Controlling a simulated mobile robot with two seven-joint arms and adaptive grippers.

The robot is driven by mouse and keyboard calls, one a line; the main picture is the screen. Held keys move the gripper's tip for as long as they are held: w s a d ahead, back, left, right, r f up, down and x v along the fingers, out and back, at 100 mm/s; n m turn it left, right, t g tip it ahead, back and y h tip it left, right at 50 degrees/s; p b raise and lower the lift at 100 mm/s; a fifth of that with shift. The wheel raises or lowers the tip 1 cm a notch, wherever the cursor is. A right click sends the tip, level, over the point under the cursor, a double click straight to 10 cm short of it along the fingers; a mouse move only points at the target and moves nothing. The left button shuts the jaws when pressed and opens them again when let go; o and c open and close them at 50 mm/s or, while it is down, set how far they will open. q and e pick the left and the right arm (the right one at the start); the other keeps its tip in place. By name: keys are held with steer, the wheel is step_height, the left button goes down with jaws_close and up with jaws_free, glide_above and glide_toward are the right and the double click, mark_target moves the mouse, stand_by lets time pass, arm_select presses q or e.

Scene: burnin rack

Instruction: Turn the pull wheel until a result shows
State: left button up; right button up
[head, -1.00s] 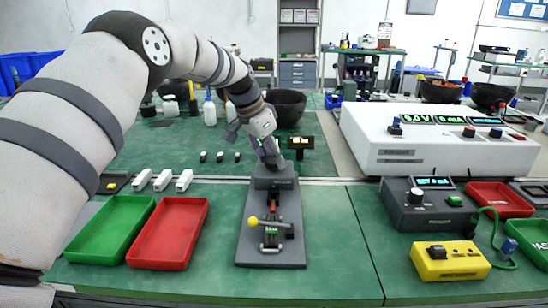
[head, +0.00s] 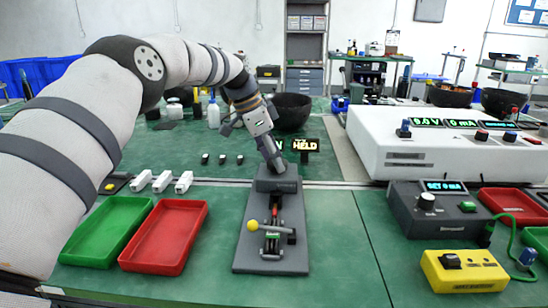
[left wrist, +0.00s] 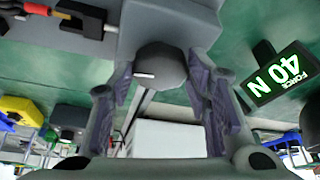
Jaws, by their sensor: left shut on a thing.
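The pull tester (head: 246,246) is a dark grey plate with a raised block (head: 276,184) at its far end. A yellow-knobbed lever and clamp (head: 270,236) sit nearer me. My left gripper (head: 274,163) is at the far side of the block, shut on the pull wheel. In the left wrist view the wheel is a dark round knob (left wrist: 160,66) between the fingers. My right gripper is not visible.
A green tray (head: 76,255) and a red tray (head: 131,260) lie left of the tester, with white pieces (head: 162,182) behind them. A dark box (head: 400,214) and a yellow box (head: 433,284) stand right. Bare green bench lies between.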

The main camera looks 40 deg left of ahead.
arm_select(q)
steer(key=o, duration=1.2)
steer(key=shift+c, duration=0.2)
steer(key=v, duration=1.2)
steer(key=shift+f, duration=0.1)
